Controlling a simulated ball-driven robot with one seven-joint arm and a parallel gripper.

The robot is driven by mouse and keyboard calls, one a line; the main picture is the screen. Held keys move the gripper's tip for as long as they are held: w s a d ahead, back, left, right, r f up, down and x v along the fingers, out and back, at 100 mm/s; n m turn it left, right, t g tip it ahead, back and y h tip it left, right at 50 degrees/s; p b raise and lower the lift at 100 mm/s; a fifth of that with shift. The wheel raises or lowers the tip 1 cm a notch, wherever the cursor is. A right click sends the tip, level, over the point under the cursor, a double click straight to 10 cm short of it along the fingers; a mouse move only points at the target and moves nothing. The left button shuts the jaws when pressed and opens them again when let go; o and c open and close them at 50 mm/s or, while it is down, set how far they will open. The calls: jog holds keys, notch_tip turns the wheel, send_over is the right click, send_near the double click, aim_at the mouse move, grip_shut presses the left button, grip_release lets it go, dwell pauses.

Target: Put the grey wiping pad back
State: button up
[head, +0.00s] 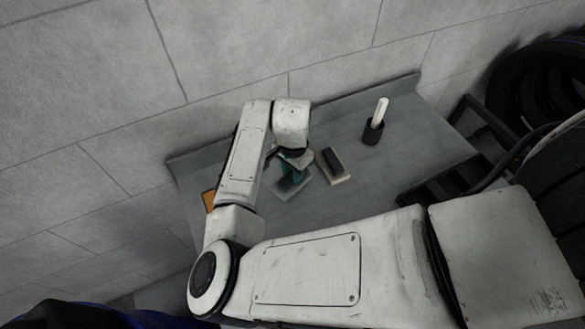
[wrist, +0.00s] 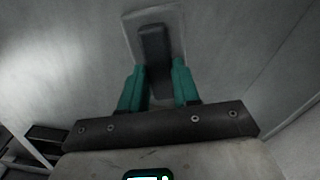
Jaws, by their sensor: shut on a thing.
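The grey wiping pad (head: 285,190) is a pale grey flat block with a dark upright handle. My gripper (head: 293,175) is above it, with teal fingers partly hidden by my wrist. In the wrist view the teal fingers of my gripper (wrist: 158,75) are shut on the dark handle of the grey wiping pad (wrist: 176,28), one finger on each side. The pad's flat base lies beyond the fingers. I cannot tell whether the base touches the grey bench (head: 345,205) or is slightly above it.
A second pad (head: 334,166), cream with a dark handle, lies just right of the grey one. A dark cup (head: 372,132) holding a white-handled tool (head: 380,111) stands farther right. An orange item (head: 209,200) shows at the bench's left, partly behind my arm. The wall borders the bench's back.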

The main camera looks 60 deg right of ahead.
jog(key=shift+f, duration=0.2)
jog(key=o, duration=0.9)
jog(key=shift+o, duration=0.2)
